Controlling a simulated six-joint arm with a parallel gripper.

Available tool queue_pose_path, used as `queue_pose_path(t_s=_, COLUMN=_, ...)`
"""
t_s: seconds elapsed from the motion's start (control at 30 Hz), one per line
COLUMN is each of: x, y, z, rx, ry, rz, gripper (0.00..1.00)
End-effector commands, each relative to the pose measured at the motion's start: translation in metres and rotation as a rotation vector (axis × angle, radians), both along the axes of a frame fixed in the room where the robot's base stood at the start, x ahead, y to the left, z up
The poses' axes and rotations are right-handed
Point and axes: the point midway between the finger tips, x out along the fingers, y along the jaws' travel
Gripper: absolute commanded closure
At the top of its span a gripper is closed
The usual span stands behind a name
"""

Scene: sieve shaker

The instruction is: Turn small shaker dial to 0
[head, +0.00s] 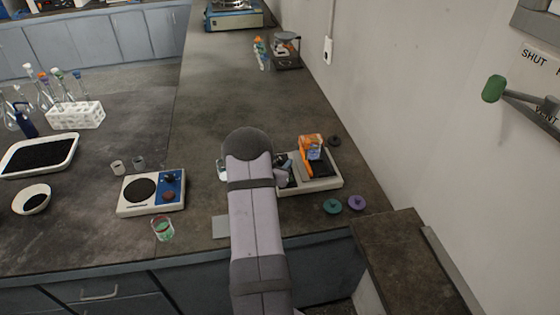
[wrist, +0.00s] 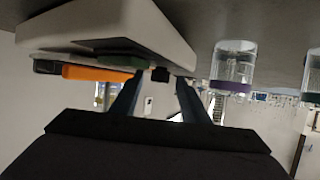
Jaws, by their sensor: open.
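The small shaker (head: 324,184) is a low white unit with a black platform and an orange item on it, right of my arm in the head view. In the wrist view, which looks upside down, its white body (wrist: 110,22) fills the upper left. A small dark dial (wrist: 160,74) shows on its near face, between my fingertips. My gripper (wrist: 160,82) is open, with one finger on each side of the dial; contact cannot be told. In the head view my gripper (head: 283,171) is at the shaker's left end, and my arm hides the dial. The dial's marks cannot be read.
The wall is to the right. The bench behind is mostly clear.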

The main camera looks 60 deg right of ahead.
Motion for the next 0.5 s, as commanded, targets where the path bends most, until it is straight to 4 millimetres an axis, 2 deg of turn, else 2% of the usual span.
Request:
queue_pose_path(t_s=0.3, x=0.0002, y=-0.0017, z=-0.0007, rx=0.0, ry=0.0, rz=0.0, gripper=0.58)
queue_pose_path(t_s=0.33, x=0.0002, y=-0.0017, z=-0.0007, rx=0.0, ry=0.0, rz=0.0, gripper=0.63)
queue_pose_path(t_s=0.4, x=0.0002, y=-0.0017, z=-0.0007, rx=0.0, ry=0.0, rz=0.0, gripper=0.8)
queue_pose_path(t_s=0.5, x=0.0002, y=-0.0017, z=-0.0006, rx=0.0, ry=-0.001, rz=0.0, gripper=0.99)
